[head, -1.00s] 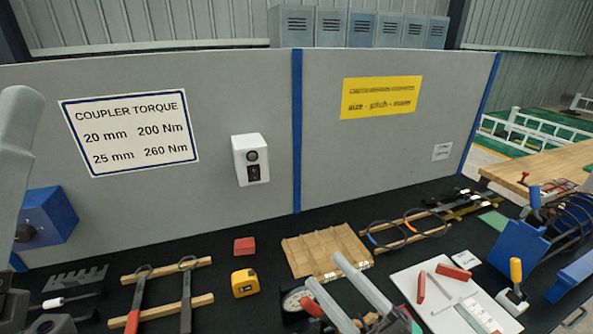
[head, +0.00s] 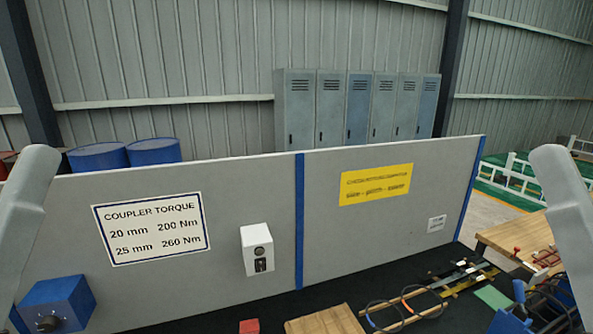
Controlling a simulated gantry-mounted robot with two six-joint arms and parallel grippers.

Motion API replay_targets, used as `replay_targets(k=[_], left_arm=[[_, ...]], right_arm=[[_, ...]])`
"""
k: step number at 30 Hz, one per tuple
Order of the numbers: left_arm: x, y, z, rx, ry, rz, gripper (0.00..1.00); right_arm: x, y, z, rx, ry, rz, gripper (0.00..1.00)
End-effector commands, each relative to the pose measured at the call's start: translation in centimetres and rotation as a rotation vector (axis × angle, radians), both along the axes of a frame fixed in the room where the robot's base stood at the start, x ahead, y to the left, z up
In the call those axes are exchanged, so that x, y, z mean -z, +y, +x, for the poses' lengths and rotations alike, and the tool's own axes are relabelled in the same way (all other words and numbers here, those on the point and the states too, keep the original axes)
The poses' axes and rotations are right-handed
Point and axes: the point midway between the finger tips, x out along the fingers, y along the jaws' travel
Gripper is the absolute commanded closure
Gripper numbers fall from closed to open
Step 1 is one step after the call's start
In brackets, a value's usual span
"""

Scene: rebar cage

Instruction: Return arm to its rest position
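My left arm (head: 22,205) shows as a grey link at the left edge of the head view. My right arm (head: 572,225) shows as a grey link at the right edge. Neither gripper is in the picture, so I cannot see their fingers or whether they hold anything.
A grey partition (head: 225,215) with a torque sign (head: 152,228) and a yellow sign (head: 375,183) stands behind the black bench (head: 240,310). A blue box (head: 58,305) is at lower left. A wooden board (head: 325,321) and black hoops (head: 395,312) lie at the lower edge.

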Motion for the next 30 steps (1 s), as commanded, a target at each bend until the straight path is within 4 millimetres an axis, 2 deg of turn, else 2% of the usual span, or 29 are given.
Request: replay_targets(k=[1,6,9,13,19,23,26,30], left_arm=[[-5.5,0.0,0.0,0.000,0.000,0.000,0.50],[-13.6,0.0,0.0,0.000,0.000,0.000,0.50],[-16.7,0.0,0.0,0.000,0.000,0.000,0.50],[-18.5,0.0,0.0,0.000,0.000,0.000,0.50],[-18.0,0.0,0.0,0.000,0.001,0.000,0.50],[-15.7,0.0,0.0,0.000,0.001,0.000,0.50],[-12.1,0.0,0.0,0.000,0.001,0.000,0.50],[-5.1,0.0,0.0,0.000,0.001,0.000,0.50]], right_arm=[[-5.5,0.0,0.0,0.000,0.000,0.000,0.43],[-13.5,0.0,0.0,-0.001,0.001,0.001,0.43],[-16.7,0.0,0.1,-0.001,0.001,0.001,0.43],[-18.4,0.0,0.1,-0.001,0.002,0.000,0.43],[-18.0,0.0,0.1,-0.001,0.001,0.000,0.43],[-15.7,0.0,0.1,-0.002,0.001,0.001,0.43],[-12.1,0.0,0.1,-0.002,0.002,0.000,0.43],[-5.1,0.0,0.1,-0.002,0.002,0.000,0.43]])
